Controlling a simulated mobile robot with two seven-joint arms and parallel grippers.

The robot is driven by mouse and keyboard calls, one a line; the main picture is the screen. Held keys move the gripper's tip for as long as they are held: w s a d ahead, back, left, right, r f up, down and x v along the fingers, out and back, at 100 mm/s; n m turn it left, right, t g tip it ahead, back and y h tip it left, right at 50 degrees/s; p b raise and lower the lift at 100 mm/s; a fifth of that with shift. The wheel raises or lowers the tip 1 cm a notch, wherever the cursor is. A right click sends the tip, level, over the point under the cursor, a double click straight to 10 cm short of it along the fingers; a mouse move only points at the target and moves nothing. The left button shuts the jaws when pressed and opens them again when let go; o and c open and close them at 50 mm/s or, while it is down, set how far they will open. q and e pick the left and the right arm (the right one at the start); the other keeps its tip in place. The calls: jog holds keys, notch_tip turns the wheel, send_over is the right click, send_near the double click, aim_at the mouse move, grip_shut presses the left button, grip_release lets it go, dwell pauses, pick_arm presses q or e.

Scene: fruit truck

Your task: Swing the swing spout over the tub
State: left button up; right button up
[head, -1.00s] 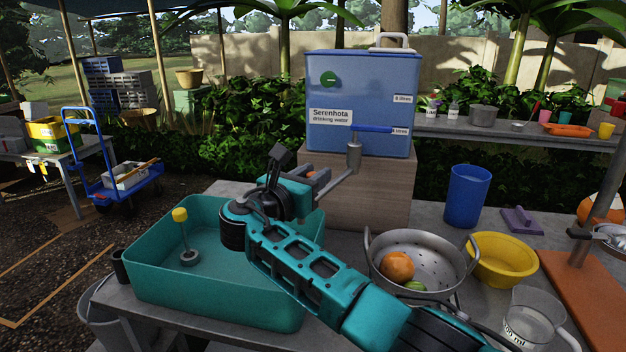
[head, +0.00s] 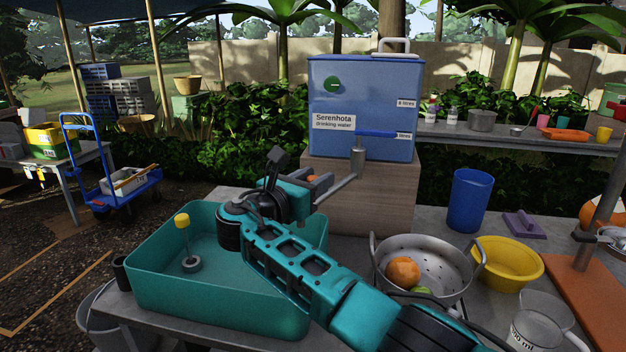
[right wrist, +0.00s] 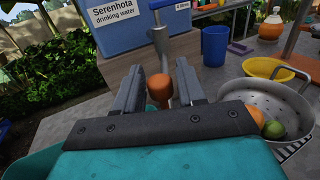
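The blue drinking-water container (head: 345,90) stands on a wooden block, with a blue-handled tap at its front. The grey swing spout (head: 340,188) runs from under the tap down to the front left. Its brown-orange knob (right wrist: 159,88) shows in the right wrist view. My right gripper (head: 318,187) is at the spout's outer part. In the right wrist view its fingers (right wrist: 158,72) stand apart on either side of the knob, with gaps visible. The teal tub (head: 222,298) is at left, partly behind my right arm. The spout's outlet is hidden. My left gripper is out of view.
A yellow-topped stopper (head: 183,222) stands in the tub. A colander (head: 440,258) with fruit, a yellow bowl (head: 510,262), a blue cup (head: 470,200) and a clear jug (head: 538,325) are to the right. The wooden block (head: 375,200) stands close behind my gripper.

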jog(key=shift+o, duration=0.9)
jog(key=v, duration=1.3)
jog(key=shift+d+r, duration=0.1)
